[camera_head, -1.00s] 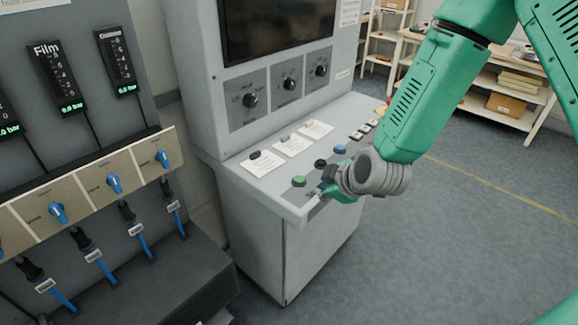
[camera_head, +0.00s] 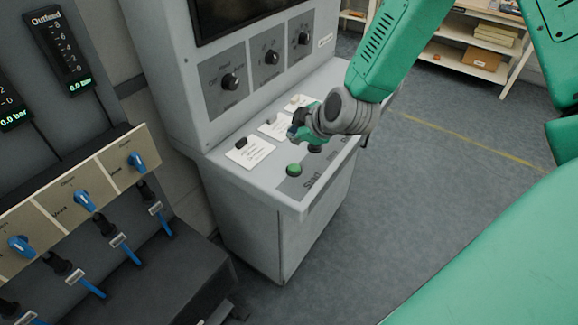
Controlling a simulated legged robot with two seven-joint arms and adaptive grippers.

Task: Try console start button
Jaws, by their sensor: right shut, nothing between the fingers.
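The grey console (camera_head: 188,75) stands in the middle with a sloped control desk. A round green button (camera_head: 294,170) sits near the front edge of the desk, beside a grey plate labelled "Start" (camera_head: 312,181). My right gripper (camera_head: 296,134) is shut and empty. In the picture it shows just above the green button, apart from it, over the desk. It and its wrist hide much of the button row behind, and a dark button shows partly below it. My left gripper is not in view.
Rotary knobs (camera_head: 231,82) and a dark screen are on the console's upright face. At left is a panel with blue valves (camera_head: 84,201) and gauges. Shelves (camera_head: 470,50) stand behind; the floor at right is clear.

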